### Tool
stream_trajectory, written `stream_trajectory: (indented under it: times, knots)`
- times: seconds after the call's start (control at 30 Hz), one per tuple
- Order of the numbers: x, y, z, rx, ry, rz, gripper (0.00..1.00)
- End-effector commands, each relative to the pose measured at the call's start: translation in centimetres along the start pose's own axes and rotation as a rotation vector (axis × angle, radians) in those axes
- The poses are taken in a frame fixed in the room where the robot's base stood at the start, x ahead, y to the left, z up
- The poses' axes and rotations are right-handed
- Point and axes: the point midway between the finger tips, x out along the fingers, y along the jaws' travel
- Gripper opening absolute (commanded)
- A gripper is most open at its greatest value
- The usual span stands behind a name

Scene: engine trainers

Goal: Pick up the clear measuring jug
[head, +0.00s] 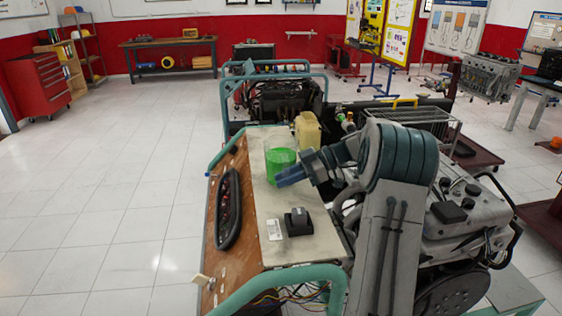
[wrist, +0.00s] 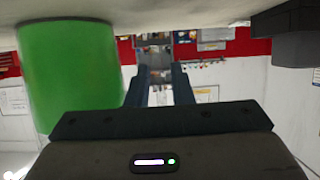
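A green cylindrical vessel (head: 280,158) stands upright on the pale top of the trainer bench. It also shows large at the left of the wrist view (wrist: 68,75), which is upside down. I cannot make out a clear jug; whether this green vessel is the measuring jug I cannot tell. My gripper (head: 284,178) is low over the bench top, overlapping the vessel's lower right edge in the head view. In the wrist view its two fingers (wrist: 160,88) are apart with nothing between them, and the vessel is beside them, outside the gap.
A pale yellow container (head: 307,130) stands behind the vessel. A small black device (head: 298,221) sits on the bench top nearer me. A teal tube rail (head: 275,286) edges the bench. Open floor lies left.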

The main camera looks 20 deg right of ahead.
Motion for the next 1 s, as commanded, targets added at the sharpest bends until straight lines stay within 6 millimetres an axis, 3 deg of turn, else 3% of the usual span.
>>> stream_trajectory:
  times: [0.2, 0.3, 1.0]
  knots:
    - [0.11, 0.00, 0.04, 0.000, 0.000, 0.000, 0.20]
    - [0.10, 0.00, 0.04, 0.000, 0.000, 0.000, 0.00]
    - [0.11, -0.07, 0.19, 0.005, 0.000, -0.002, 0.00]
